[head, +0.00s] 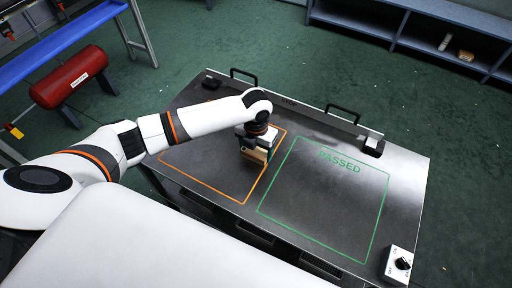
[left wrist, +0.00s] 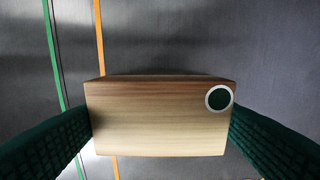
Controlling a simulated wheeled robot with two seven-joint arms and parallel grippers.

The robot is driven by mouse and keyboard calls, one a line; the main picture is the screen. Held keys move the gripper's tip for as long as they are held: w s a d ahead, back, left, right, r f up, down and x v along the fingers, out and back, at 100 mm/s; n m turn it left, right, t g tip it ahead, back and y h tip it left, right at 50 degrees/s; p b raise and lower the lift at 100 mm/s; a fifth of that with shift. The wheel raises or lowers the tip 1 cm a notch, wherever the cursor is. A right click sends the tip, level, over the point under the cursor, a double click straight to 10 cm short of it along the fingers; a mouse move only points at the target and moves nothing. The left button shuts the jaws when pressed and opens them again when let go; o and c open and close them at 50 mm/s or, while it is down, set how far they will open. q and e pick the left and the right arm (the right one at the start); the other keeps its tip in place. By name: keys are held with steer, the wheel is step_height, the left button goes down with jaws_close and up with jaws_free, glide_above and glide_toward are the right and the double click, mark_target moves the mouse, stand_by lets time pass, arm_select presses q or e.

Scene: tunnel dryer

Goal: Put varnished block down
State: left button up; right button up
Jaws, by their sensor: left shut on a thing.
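The varnished block (left wrist: 155,118) is pale wood with a white-ringed dark green dot near one corner. In the left wrist view it sits between both dark green finger pads. My left gripper (head: 257,147) is shut on the block (head: 256,155) over the orange-outlined area of the metal table (head: 408,170), near the orange line closest to the green outline. Whether the block touches the table I cannot tell. The green outline marked PASSED (head: 339,161) lies to the right and is empty. My right gripper is not in view.
A white box with a black knob (head: 399,264) stands at the table's front right corner. Two black handles (head: 343,113) line the back edge. A red tank (head: 70,78) and blue conveyor (head: 60,42) stand at left, shelves (head: 400,38) behind.

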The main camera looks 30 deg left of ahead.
mark_target(256, 150)
arm_select(q)
steer(key=o, duration=1.1)
step_height(256, 150, up, 12)
steer(key=shift+r, duration=0.1)
steer(key=shift+s, duration=0.1)
